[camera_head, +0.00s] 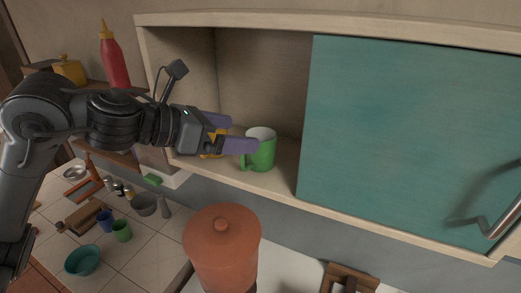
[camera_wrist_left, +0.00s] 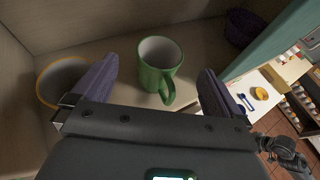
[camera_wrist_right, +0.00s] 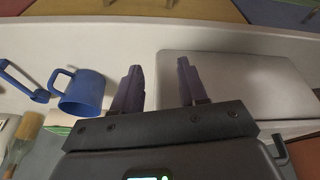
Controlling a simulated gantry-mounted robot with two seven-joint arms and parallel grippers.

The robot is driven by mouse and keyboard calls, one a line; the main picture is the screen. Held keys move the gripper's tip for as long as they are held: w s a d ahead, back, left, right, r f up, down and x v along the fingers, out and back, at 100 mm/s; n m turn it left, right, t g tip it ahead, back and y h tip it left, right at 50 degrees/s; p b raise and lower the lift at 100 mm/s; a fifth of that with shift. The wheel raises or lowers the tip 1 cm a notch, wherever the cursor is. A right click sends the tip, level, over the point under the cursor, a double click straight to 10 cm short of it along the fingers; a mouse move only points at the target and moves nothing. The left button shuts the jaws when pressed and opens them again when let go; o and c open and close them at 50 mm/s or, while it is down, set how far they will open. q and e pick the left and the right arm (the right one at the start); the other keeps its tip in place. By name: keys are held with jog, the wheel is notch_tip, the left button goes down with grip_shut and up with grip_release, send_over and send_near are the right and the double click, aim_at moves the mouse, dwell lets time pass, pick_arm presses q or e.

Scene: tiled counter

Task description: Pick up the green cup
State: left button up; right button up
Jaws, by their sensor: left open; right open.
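The green cup (camera_head: 262,150) stands upright on the shelf of an open wall cabinet, left of the teal door. In the left wrist view the green cup (camera_wrist_left: 151,76) shows its open top, with its handle towards the gripper. My left gripper (camera_head: 243,134) is open in front of the cabinet opening, fingers pointing at the cup. In the left wrist view my left gripper (camera_wrist_left: 160,68) has one finger on each side of the cup, with gaps to both. My right gripper (camera_wrist_right: 160,68) is open and empty in the right wrist view; the head view does not show it.
A yellow-rimmed cup (camera_wrist_left: 43,90) stands beside the left finger in the left wrist view. A dark purple item (camera_wrist_left: 245,26) sits deeper in the cabinet. The teal door (camera_head: 400,140) bounds the opening. An orange lidded pot (camera_head: 222,250) stands below. A blue mug (camera_wrist_right: 85,92) is near my right gripper.

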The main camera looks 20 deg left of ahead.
aim_at(272, 136)
pick_arm(q)
jog(key=shift+w+d+f, duration=0.2)
jog(key=shift+w+d, duration=0.15)
jog(key=shift+w, duration=0.1)
jog(key=p+x, duration=0.2)
jog(key=x, duration=0.2)
jog(key=shift+d+f, duration=0.1)
jog(key=shift+d, duration=0.05)
jog(key=shift+w+d+f, duration=0.2)
jog(key=shift+w+f, duration=0.05)
jog(key=shift+w, duration=0.2)
jog(key=shift+c, duration=0.5)
jog(key=c, duration=1)
jog(key=shift+r, duration=0.1)
jog(key=shift+c, duration=0.2)
